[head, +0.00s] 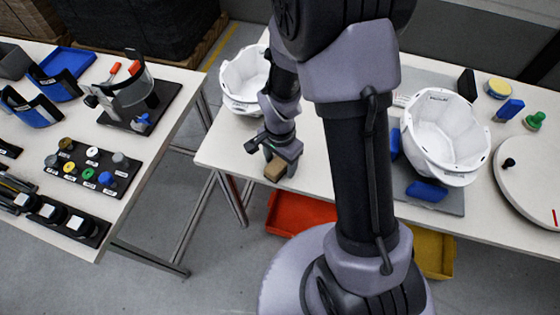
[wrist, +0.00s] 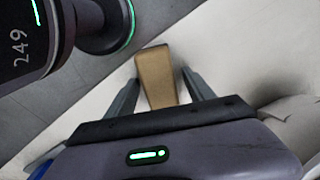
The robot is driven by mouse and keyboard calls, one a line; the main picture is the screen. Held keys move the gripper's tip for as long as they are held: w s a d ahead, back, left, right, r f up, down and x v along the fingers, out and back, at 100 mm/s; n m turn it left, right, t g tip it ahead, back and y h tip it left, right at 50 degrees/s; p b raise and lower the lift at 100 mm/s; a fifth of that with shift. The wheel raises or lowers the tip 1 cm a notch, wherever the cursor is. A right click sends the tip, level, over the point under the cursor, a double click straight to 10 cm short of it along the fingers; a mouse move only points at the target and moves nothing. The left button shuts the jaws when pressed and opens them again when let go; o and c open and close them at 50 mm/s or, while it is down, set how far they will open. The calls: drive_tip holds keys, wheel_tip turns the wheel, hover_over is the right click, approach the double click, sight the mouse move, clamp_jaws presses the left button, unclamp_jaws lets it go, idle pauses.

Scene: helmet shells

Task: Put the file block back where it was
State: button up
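The file block, a tan-brown block (head: 275,170), is at the front left edge of the middle table in the head view. My gripper (wrist: 160,74) points down at it, and the block also shows between its two fingers in the wrist view (wrist: 157,78). The fingers stand apart on either side of the block, with a narrow pale gap at the right finger. They look open around it, without clear contact. Whether the block's underside rests on the table is hidden.
White helmet shells stand on the middle table, one at the back left (head: 243,80) and one to the right (head: 447,130) on a grey mat. Orange (head: 300,213) and yellow (head: 434,252) bins sit below. A left table (head: 85,218) holds tools, separated by floor.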

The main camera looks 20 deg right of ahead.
wheel_tip(320, 180, up, 13)
drive_tip(key=p, duration=0.6)
wheel_tip(320, 180, up, 8)
drive_tip(key=n+t, duration=0.2)
hover_over(280, 161)
drive_tip(key=s, duration=0.2)
drive_tip(key=s+a+r+n+t+y, duration=0.1)
drive_tip(key=s+a+r+n+t, duration=0.1)
drive_tip(key=s+r, duration=0.3)
drive_tip(key=s+a+r+n+t+y, duration=0.1)
drive_tip(key=s+a+r+n, duration=0.1)
drive_tip(key=s+r, duration=0.4)
drive_tip(key=shift+r+n+t, duration=0.4)
drive_tip(key=shift+r+n, duration=0.2)
drive_tip(key=shift+r, duration=0.25)
